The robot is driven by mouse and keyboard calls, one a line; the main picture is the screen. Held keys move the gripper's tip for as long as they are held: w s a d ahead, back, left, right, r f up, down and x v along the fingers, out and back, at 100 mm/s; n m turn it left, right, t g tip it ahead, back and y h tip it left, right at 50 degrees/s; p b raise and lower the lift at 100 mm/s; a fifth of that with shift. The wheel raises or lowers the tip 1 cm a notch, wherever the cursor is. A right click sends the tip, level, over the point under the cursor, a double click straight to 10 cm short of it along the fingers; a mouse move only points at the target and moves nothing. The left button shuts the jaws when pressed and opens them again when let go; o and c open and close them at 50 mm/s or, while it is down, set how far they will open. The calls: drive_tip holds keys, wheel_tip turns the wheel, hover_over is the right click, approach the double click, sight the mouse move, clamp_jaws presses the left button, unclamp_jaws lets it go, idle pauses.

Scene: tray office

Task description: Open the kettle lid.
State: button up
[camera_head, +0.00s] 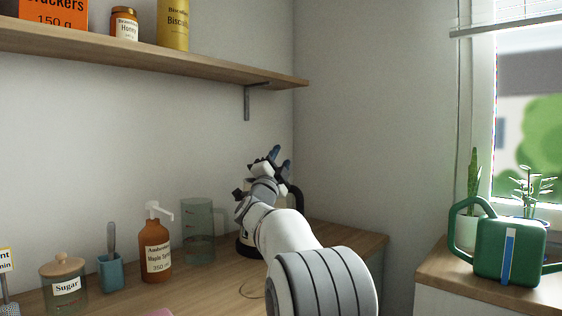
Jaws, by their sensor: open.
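The kettle (298,196) stands at the back right of the counter, in the corner. My arm hides most of it. Its dark handle shows to the right of my wrist, and part of its dark base shows to the left of the arm. The lid is hidden or too small to tell. My gripper (277,156) is open and empty, with its fingers pointing up around the height of the kettle's top. I cannot tell whether it touches the kettle.
A clear measuring jug (197,232) stands just left of the kettle, then a brown maple syrup pump bottle (155,247), a blue cup (111,272) and a sugar jar (64,287). A shelf (150,55) hangs above. A green watering can (511,250) stands on the right sill.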

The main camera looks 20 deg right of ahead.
drive_tip(key=shift+s+a, duration=0.1)
drive_tip(key=v, duration=0.7)
drive_tip(key=shift+f, duration=0.3)
drive_tip(key=shift+s+a, duration=0.1)
drive_tip(key=shift+a, duration=0.05)
